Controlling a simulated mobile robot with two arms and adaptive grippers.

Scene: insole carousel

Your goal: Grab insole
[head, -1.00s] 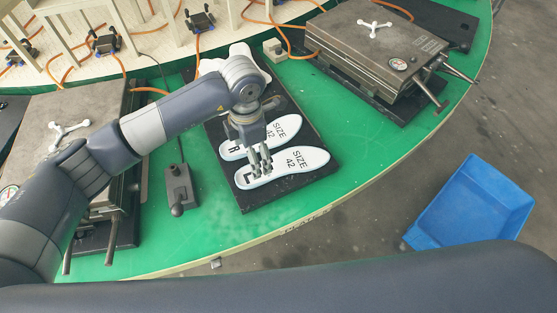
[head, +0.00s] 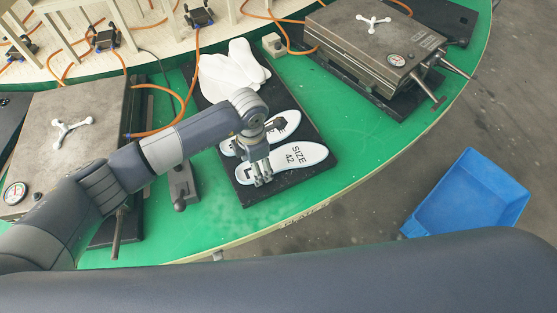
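A white insole (head: 296,156) marked "SIZE 42" and "L" lies flat on a black board on the green carousel. A second white insole (head: 287,121) lies beyond it, partly hidden by my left arm. My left gripper (head: 262,181) points down at the heel end of the near insole, with its fingertips at or just above the surface. I cannot tell whether the fingers touch it or how far apart they are. The insole shows no lift from the board. My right gripper is not in view.
White foot-shaped forms (head: 232,70) stand at the back of the black board (head: 312,178). A metal press (head: 345,48) stands at the right and another (head: 75,120) at the left. A small control box (head: 181,183) is left of the board. A blue bin (head: 468,195) sits beyond the carousel's edge.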

